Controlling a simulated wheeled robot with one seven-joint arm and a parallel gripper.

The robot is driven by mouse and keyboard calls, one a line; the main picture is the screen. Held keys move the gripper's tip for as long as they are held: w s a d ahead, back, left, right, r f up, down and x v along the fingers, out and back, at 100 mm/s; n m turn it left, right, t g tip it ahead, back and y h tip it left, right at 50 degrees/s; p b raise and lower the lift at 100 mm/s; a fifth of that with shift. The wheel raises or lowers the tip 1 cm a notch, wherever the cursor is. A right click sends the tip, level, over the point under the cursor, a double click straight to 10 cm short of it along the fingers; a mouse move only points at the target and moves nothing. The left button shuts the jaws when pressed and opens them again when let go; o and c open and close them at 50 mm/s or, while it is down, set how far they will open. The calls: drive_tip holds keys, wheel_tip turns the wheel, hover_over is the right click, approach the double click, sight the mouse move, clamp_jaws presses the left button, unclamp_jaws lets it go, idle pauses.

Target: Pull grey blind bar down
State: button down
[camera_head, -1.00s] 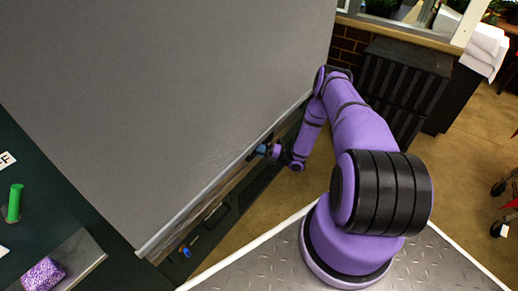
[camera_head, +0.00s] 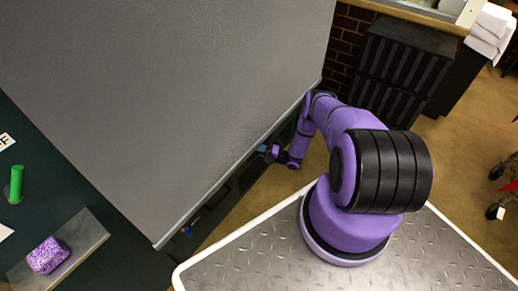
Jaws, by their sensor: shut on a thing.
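The grey blind (camera_head: 185,90) hangs as a wide sheet across the upper left and middle of the view. Its light grey bar (camera_head: 205,199) runs along its lower edge, slanting from lower left to upper right. My gripper (camera_head: 263,152) is at the bar, right of its middle, at the end of my purple arm. It is shut on the bar, though the fingertips are small and partly hidden. The blind hides what lies behind it.
A dark panel on the left carries a green cylinder (camera_head: 16,184) and a shelf (camera_head: 88,237) with a purple speckled block (camera_head: 48,255). A black ribbed cabinet (camera_head: 400,75) stands behind my arm. White towels (camera_head: 490,32) lie at the upper right. Open floor (camera_head: 455,150) is at right.

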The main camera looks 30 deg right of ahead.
drive_tip(key=c, duration=1)
unclamp_jaws()
drive_tip(key=shift+s+d, duration=0.1)
drive_tip(key=v, duration=1)
drive_tip(key=shift+s+d+f, duration=0.1)
drive_tip(key=shift+s+d, duration=0.1)
drive_tip(key=shift+s, duration=0.05)
